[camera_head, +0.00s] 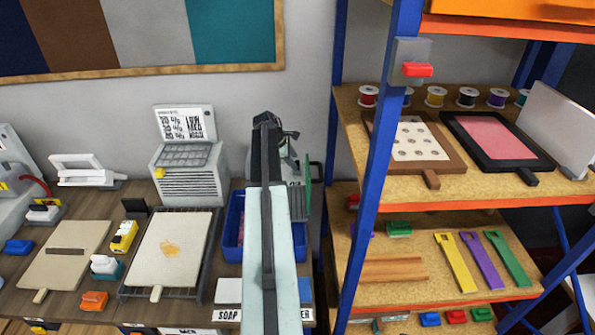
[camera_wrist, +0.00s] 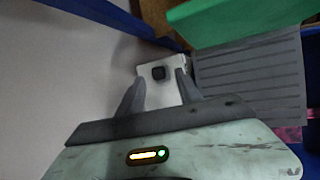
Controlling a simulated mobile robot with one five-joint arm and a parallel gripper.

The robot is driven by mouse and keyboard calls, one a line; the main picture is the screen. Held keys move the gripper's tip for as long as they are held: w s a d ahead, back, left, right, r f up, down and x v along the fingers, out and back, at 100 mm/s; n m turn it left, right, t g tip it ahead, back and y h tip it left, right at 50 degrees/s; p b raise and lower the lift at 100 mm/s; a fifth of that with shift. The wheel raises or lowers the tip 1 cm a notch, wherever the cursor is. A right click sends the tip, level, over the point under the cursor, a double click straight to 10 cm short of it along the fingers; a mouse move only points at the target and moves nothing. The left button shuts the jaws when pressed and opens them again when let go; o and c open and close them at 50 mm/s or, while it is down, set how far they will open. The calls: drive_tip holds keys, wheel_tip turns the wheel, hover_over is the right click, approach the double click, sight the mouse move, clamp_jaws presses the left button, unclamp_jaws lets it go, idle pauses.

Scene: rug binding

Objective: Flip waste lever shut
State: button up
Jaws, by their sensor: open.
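My gripper (camera_wrist: 160,82) is open in the wrist view, its two fingers apart. Between and just beyond the fingertips is a white block with a dark square knob (camera_wrist: 158,73); I cannot tell whether they touch. I cannot tell for sure which part is the waste lever. A green panel (camera_wrist: 240,20) and a grey ribbed surface (camera_wrist: 250,68) lie to the right of the fingers. In the head view my arm hides most of this spot; the green panel (camera_head: 308,185) shows just right of it.
A blue bin (camera_head: 235,225) stands beside my arm on the bench. A grey machine with a printed sheet (camera_head: 188,172) is to its left. A blue shelf post (camera_head: 375,175) with a red switch (camera_head: 417,70) rises at right. The wall (camera_wrist: 70,70) is close on the gripper's left.

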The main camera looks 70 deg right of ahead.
drive_tip(key=b+x, duration=0.2)
drive_tip(key=x, duration=0.2)
drive_tip(key=shift+w+f, duration=0.1)
drive_tip(key=shift+f, duration=0.05)
drive_tip(key=shift+d+f+b, duration=0.25)
drive_tip(key=shift+f+b, duration=0.05)
drive_tip(key=shift+b, duration=0.25)
drive_tip(key=shift+r, duration=0.1)
clamp_jaws()
drive_tip(key=shift+a, duration=0.1)
idle(0.4)
